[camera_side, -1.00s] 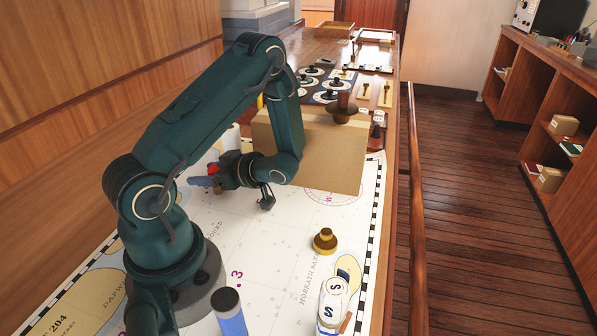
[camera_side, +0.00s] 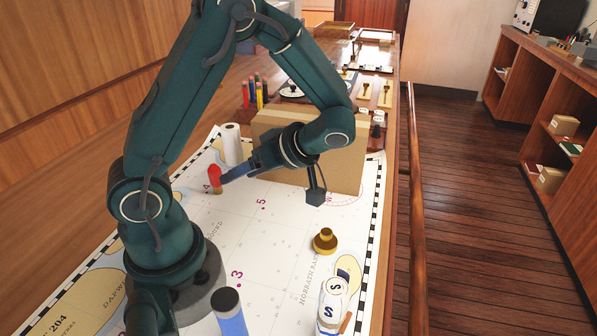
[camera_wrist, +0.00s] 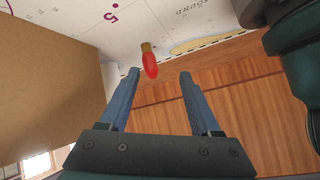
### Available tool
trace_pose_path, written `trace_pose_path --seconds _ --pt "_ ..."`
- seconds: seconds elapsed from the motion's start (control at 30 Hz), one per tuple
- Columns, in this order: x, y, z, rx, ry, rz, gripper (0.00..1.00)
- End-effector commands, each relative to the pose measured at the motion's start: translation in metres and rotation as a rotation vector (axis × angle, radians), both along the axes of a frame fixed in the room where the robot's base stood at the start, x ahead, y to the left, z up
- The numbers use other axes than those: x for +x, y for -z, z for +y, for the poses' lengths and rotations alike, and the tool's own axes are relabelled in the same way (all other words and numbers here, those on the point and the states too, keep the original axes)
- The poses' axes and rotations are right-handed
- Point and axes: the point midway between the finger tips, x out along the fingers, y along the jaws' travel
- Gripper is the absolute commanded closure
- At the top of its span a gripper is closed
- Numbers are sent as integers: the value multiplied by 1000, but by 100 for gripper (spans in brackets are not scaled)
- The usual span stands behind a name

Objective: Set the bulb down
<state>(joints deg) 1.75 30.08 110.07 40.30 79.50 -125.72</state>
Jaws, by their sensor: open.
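The bulb (camera_side: 214,174) is red with a brass base. It stands on the white chart, base down and apparently upright, left of the cardboard box. My gripper (camera_side: 228,179) is to the right of the bulb, its blue fingers pointing left toward it. In the wrist view, the bulb (camera_wrist: 150,64) shows between and just beyond the two open fingertips of my gripper (camera_wrist: 160,73), with nothing held. A gap shows between each finger and the bulb there.
The cardboard box (camera_side: 345,160) stands close behind and right of my gripper. A white roll (camera_side: 231,145) stands behind the bulb. A brass weight (camera_side: 325,241), a blue cylinder (camera_side: 229,314) and a white item marked S (camera_side: 331,309) are nearer. The chart's middle (camera_side: 265,225) is clear.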

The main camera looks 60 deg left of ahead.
Motion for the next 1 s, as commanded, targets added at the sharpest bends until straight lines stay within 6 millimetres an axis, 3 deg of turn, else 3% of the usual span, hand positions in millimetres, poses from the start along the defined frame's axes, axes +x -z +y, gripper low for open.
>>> trace_pose_path --seconds 0.2,0.43,0.7,0.83,1.0 --pt "-6 -21 -41 -420 365 34 36" --pt "-7 -42 -85 -677 911 2 36" --pt "-4 -69 -127 -649 1566 -46 36" --pt "-3 -77 -137 -584 1740 -47 36" --pt "-3 -80 -141 -548 1820 -42 36"
